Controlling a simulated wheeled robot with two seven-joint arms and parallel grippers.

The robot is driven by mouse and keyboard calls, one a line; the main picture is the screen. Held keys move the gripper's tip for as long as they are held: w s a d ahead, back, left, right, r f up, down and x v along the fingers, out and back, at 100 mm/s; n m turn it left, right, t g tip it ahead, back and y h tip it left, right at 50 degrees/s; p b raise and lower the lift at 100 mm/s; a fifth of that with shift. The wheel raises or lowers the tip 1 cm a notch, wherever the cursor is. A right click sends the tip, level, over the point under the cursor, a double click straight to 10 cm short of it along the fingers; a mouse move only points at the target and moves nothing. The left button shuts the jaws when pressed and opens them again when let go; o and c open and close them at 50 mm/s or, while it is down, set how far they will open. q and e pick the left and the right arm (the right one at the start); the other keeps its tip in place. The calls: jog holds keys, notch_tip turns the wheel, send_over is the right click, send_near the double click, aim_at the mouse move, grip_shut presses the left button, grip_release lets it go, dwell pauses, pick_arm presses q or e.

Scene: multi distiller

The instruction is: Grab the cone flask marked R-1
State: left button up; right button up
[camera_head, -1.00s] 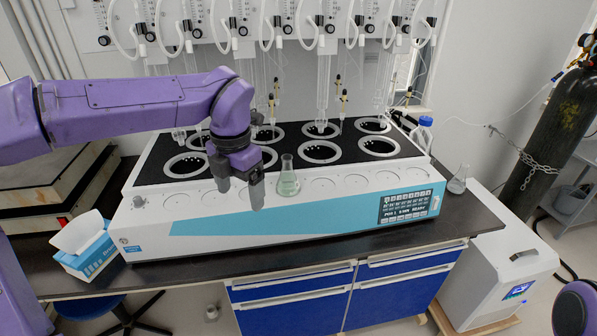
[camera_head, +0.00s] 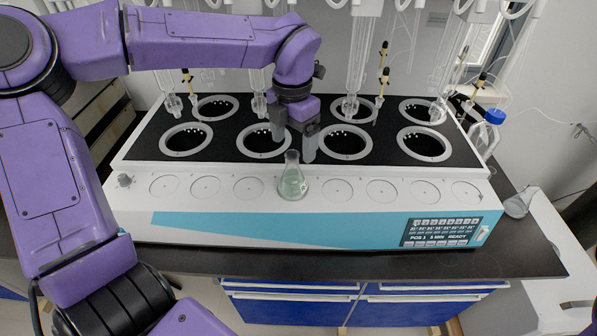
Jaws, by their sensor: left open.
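A cone flask (camera_head: 292,182) with pale green liquid stands upright on the white front ledge of the distiller (camera_head: 225,215), on the row of round spots. A small mark shows low on its side, too small to read. My left gripper (camera_head: 294,143) is open and points down, just behind and above the flask's neck. Its fingers look empty; whether they touch the flask I cannot tell. A second cone flask (camera_head: 518,203) stands on the dark bench at the right. My right gripper is not in view.
Several ringed black wells (camera_head: 345,142) lie behind the ledge, with glass tubes hanging above them. A blue-capped bottle (camera_head: 487,134) stands at the right. The dark bench edge (camera_head: 390,262) runs along the front, above blue drawers (camera_head: 385,305).

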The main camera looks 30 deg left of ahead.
aim_at(292, 169)
pick_arm(q)
jog(key=f, duration=0.2)
jog(key=f+p, duration=0.1)
jog(key=f, duration=0.5)
jog(key=shift+s+d+f+p, duration=0.1)
jog(key=shift+s+p, duration=0.3)
jog(key=c, duration=1.3)
